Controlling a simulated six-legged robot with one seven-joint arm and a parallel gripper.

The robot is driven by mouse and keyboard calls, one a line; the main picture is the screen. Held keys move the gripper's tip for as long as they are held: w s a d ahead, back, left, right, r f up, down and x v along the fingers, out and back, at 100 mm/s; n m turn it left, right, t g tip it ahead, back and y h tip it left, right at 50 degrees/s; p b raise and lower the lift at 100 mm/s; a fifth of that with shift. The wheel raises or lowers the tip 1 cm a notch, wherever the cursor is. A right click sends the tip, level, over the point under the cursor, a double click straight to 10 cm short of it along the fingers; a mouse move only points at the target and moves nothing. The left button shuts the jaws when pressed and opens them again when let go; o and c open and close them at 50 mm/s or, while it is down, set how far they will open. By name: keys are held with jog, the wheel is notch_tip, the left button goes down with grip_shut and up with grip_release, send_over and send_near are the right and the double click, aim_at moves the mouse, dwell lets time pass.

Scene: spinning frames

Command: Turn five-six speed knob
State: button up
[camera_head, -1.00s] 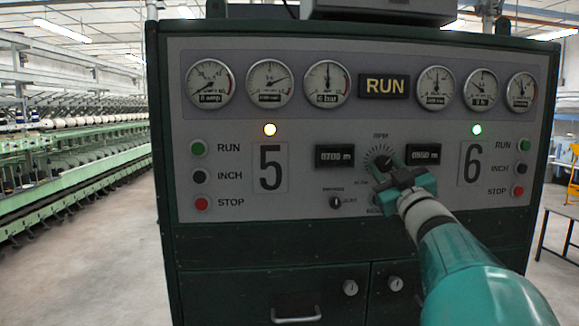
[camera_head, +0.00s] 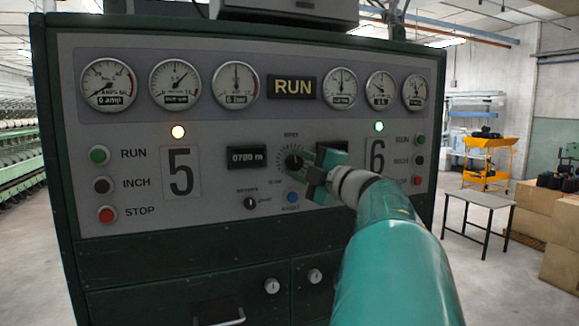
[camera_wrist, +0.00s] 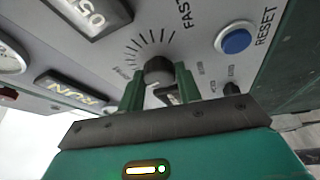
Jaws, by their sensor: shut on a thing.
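The speed knob (camera_head: 294,161) is a dark round knob with a tick scale around it, between the 5 and 6 sections of the grey control panel (camera_head: 220,215). It also shows in the wrist view (camera_wrist: 158,71), between my green fingers. My gripper (camera_head: 308,168) is at the panel, shut on the knob; it also shows in the wrist view (camera_wrist: 158,88). My arm covers part of the right display and the area below it.
A blue reset button (camera_head: 292,197) and a small selector (camera_head: 251,202) sit below the knob. Green, black and red buttons flank the panel. A table (camera_head: 480,199), an orange cart (camera_head: 486,160) and boxes (camera_head: 562,240) stand to the right.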

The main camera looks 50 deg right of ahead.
jog(key=n+g, duration=0.1)
jog(key=n, duration=0.2)
jog(key=shift+d+r+n+y, duration=0.1)
jog(key=shift+n+y, duration=0.2)
jog(key=shift+y, duration=0.1)
jog(key=shift+r+n+g, duration=0.15)
jog(key=shift+n+g, duration=0.85)
jog(key=shift+n, duration=0.8)
jog(key=o, duration=1)
jog(key=shift+d, duration=0.1)
jog(key=shift+s, duration=0.1)
jog(key=s+a+r, duration=0.1)
jog(key=s+a, duration=0.1)
jog(key=s, duration=1.1)
jog(key=shift+s+r, duration=0.2)
jog(key=shift+r, duration=0.1)
jog(key=shift+a, duration=0.1)
